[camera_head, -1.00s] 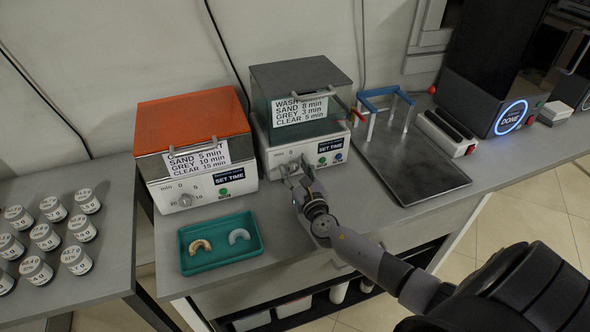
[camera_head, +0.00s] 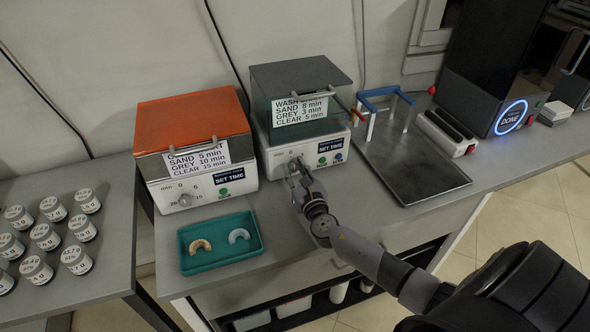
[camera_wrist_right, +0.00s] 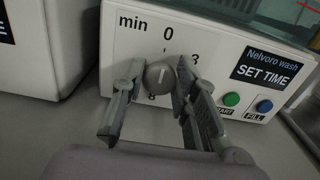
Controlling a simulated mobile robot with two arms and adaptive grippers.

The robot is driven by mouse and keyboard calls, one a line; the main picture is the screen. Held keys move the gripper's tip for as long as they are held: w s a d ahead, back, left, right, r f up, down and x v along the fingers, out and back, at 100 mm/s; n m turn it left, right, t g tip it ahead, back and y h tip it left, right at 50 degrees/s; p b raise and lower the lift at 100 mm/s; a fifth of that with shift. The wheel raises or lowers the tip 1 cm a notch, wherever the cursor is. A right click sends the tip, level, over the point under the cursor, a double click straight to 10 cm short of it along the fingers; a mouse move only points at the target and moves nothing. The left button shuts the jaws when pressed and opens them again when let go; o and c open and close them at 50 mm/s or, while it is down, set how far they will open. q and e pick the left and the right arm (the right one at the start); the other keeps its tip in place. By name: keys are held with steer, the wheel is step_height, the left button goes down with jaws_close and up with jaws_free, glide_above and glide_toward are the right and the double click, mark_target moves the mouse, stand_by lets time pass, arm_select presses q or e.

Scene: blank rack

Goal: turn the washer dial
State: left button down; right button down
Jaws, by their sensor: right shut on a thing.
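The washer (camera_head: 303,142) is a white box with a grey lid and a "WASH" time label, in the middle of the bench. Its front panel in the right wrist view (camera_wrist_right: 205,48) reads "Nelvoro wash SET TIME". The grey round dial (camera_wrist_right: 160,75) sits below the 0, with a light pointer line on its face. The 3 shows to its right, and an 8 is partly hidden below. My right gripper (camera_head: 296,168) is at the dial; in the wrist view its fingers (camera_wrist_right: 158,92) are on both sides of the dial, shut on it. My left gripper is not in view.
Left of the washer stands an orange-lidded box (camera_head: 192,150) with its own dial. A teal tray (camera_head: 220,262) with two arch-shaped pieces lies in front. A metal plate (camera_head: 425,180) with a blue-topped stand is at right. Several labelled jars (camera_head: 43,236) stand on the left table.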

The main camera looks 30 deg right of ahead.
steer(key=shift+f+m+b, duration=0.15)
steer(key=shift+m+b, duration=0.75)
steer(key=shift+m, duration=0.2)
steer(key=m+b, duration=0.1)
steer(key=m, duration=0.1)
steer(key=shift+m, duration=0.3)
steer(key=m+b, duration=0.2)
steer(key=m, duration=0.1)
steer(key=shift+d+m, duration=0.1)
steer(key=shift+m, duration=0.2)
steer(key=shift+m+b, duration=0.45)
steer(key=shift+m, duration=1.15)
steer(key=c, duration=1.3)
jaws_free()
